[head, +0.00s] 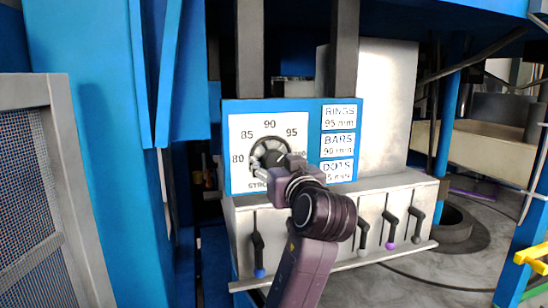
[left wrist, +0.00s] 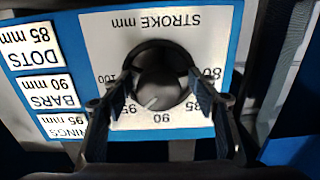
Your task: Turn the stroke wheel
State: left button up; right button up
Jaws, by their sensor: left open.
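The stroke wheel (head: 269,149) is a round dark knob on a white dial plate (head: 243,125) with numbers from 80 to 100, set in a blue panel. My left gripper (head: 262,170) is in front of the wheel and hides its lower part in the head view. In the left wrist view the dial appears upside down, and the wheel (left wrist: 159,88) lies between the two spread fingers of the left gripper (left wrist: 160,82). Contact cannot be told. A pale mark on the wheel points between 90 and 95. My right gripper is not in view.
Labels for RINGS 95 mm (head: 338,116), BARS 90 mm (head: 338,145) and DOTS 85 mm sit right of the dial. Below is a grey ledge with several levers, one blue-tipped (head: 259,254). A blue column (head: 95,150) and mesh guard (head: 40,190) stand left.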

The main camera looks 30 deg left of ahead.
pick_arm(q)
jog(key=shift+d, duration=0.15)
jog(key=c, duration=1.2)
jog(key=shift+o, duration=0.2)
jog(key=n+b, duration=0.2)
jog(key=b, duration=0.1)
jog(key=n+b, duration=0.1)
jog(key=b, duration=0.1)
jog(key=shift+d+f+n+b, duration=0.1)
jog(key=shift+f+n+b, duration=0.1)
jog(key=shift+n+b, duration=0.2)
jog(key=n+b, duration=0.2)
jog(key=n, duration=0.1)
jog(key=shift+r+b, duration=0.15)
jog(key=shift+b, duration=0.15)
jog(key=shift+r+n+b, duration=0.15)
jog(key=shift+n+b, duration=0.45)
jog(key=shift+n, duration=0.4)
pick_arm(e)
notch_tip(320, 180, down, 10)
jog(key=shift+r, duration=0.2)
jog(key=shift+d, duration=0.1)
